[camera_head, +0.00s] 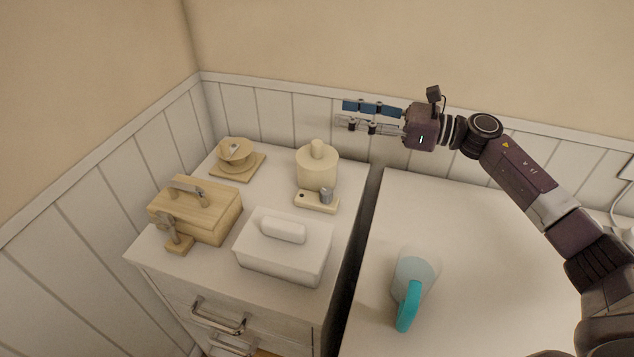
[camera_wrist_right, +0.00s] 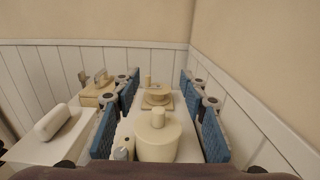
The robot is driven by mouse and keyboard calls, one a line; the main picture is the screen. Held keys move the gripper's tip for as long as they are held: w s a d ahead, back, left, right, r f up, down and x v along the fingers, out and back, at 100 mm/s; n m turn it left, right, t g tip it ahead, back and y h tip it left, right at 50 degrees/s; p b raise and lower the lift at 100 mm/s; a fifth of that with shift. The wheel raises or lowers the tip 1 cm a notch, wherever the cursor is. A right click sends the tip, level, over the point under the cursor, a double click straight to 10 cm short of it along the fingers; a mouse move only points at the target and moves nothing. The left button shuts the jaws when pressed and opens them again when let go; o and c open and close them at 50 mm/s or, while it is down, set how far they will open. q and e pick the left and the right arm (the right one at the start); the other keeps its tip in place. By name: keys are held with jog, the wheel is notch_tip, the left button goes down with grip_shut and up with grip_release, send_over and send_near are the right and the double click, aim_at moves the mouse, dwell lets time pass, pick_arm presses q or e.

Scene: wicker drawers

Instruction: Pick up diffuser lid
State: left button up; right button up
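A cream round pot (camera_head: 317,178) stands on the cabinet top, with a knobbed lid (camera_head: 317,151) on it that I take for the diffuser lid. In the right wrist view the lid (camera_wrist_right: 158,130) shows low in the middle, between the blue finger pads. My right gripper (camera_head: 345,114) is open and empty, held above and to the right of the pot, touching nothing. In the right wrist view the gripper (camera_wrist_right: 158,95) has its fingers wide apart. My left gripper is not in view.
The cabinet top (camera_head: 215,262) also bears a wooden box (camera_head: 205,218), a white handled box (camera_head: 285,255), a small dispenser block (camera_head: 310,201) and a dish on a square base (camera_head: 237,167). A blue-handled jug (camera_head: 411,285) stands on the right counter. Panelled walls close the back and left.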

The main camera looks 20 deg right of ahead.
jog(key=b, duration=0.7)
send_near(317, 142)
jog(key=x, duration=1)
jog(key=shift+w+f, duration=0.1)
jog(key=shift+f, duration=0.05)
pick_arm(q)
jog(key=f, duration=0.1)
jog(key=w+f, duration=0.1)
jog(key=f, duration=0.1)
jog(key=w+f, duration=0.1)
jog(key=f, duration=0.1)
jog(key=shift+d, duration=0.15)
pick_arm(e)
jog(key=shift+c, duration=0.4)
grip_shut()
